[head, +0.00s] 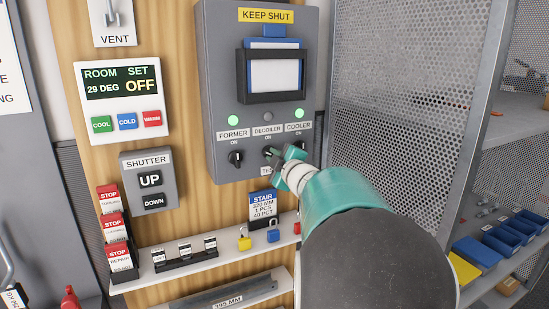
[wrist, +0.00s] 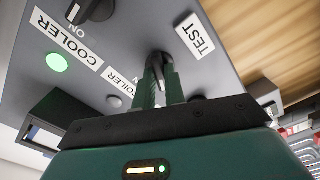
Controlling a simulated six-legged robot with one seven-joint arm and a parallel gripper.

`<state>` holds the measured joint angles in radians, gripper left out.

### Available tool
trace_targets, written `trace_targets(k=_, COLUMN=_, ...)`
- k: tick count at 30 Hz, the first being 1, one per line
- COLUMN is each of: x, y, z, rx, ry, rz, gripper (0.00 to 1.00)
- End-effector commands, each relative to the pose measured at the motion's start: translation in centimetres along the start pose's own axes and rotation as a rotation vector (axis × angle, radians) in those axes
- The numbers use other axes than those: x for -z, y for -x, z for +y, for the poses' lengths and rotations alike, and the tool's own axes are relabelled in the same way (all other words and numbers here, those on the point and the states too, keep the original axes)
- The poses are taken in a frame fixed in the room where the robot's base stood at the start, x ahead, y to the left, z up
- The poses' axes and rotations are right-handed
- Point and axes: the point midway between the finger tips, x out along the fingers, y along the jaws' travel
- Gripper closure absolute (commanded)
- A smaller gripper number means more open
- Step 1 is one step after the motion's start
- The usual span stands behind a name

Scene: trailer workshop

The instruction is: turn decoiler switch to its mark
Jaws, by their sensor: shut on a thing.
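The decoiler switch (head: 269,153) is a black rotary knob on the grey control box (head: 221,95), under the DECOILER label (head: 268,131). My gripper (head: 279,155) is shut on this knob. In the wrist view the knob (wrist: 160,59) shows between the green fingers of my gripper (wrist: 161,80). An ON mark is above the knob, and a TEST label (wrist: 195,36) is on the other side. The decoiler lamp (wrist: 114,101) is grey and unlit. The fingers hide much of the knob, so its exact pointing direction cannot be told.
The former switch (head: 236,158) and cooler switch (head: 301,147) sit close on either side, with green lamps lit above them. A small shelf (head: 205,255) with padlocks and tags is below. A perforated metal panel (head: 395,100) stands at the right.

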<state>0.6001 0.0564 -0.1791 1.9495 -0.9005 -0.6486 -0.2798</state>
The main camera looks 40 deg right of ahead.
Motion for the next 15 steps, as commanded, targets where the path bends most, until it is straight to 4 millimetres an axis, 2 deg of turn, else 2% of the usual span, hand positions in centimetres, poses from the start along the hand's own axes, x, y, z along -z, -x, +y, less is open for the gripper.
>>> trace_targets(k=15, x=0.0, y=0.03, z=-0.11, rx=0.002, ry=-0.492, rz=-0.001, gripper=1.0)
